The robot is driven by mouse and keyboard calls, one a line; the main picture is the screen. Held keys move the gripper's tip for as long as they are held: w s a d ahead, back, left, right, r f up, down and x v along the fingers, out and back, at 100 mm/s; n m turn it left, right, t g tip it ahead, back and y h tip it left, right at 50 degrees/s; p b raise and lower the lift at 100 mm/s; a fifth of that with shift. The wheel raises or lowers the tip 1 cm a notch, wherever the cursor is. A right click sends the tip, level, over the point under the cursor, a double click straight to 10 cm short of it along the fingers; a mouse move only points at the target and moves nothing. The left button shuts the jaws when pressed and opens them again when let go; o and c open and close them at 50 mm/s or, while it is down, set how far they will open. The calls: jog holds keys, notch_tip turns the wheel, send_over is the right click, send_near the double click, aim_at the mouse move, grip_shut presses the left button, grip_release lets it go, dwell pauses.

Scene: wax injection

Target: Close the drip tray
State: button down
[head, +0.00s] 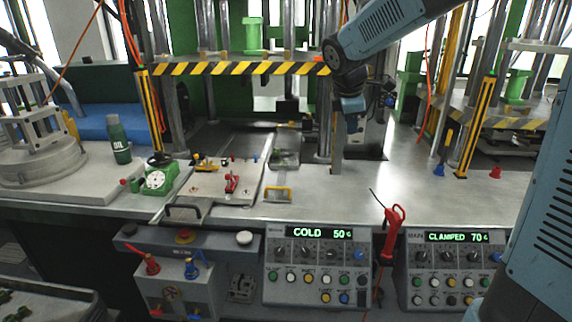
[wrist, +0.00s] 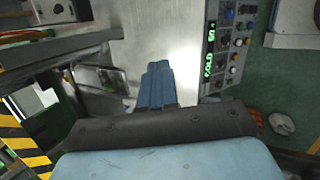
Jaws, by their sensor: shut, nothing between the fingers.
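A narrow metal tray with a yellow handle (head: 278,192) at its near end lies on the bench, left of centre in the head view. It looks like the drip tray, drawn out toward the front, though its far end is hard to make out under the press. My gripper (head: 351,122) hangs to the right of and beyond the handle, apart from it, above the bench beside the press column. In the wrist view my gripper's blue fingers (wrist: 157,72) are together and empty. The yellow handle cannot be made out there.
A plate with red clamps (head: 232,182) and a black handle lies left of the tray. A green dial gauge (head: 157,179) and an oil bottle (head: 118,140) stand farther left. A control panel (head: 318,268) lines the front edge. The bench right of the tray is clear.

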jog(key=w+a+f+n, duration=0.7)
jog(key=w+a+n, duration=0.1)
jog(key=w, duration=0.4)
jog(key=n+y, duration=0.2)
jog(key=n, duration=0.7)
send_near(282, 167)
jog(key=s+d+r, duration=0.2)
jog(key=s+r, duration=0.1)
jog(key=s, duration=0.3)
jog(key=x, duration=1)
jog(key=shift+s+d, duration=0.15)
jog(key=shift+d, duration=0.1)
jog(key=shift+w+r, duration=0.1)
jog(key=shift+w, duration=1.85)
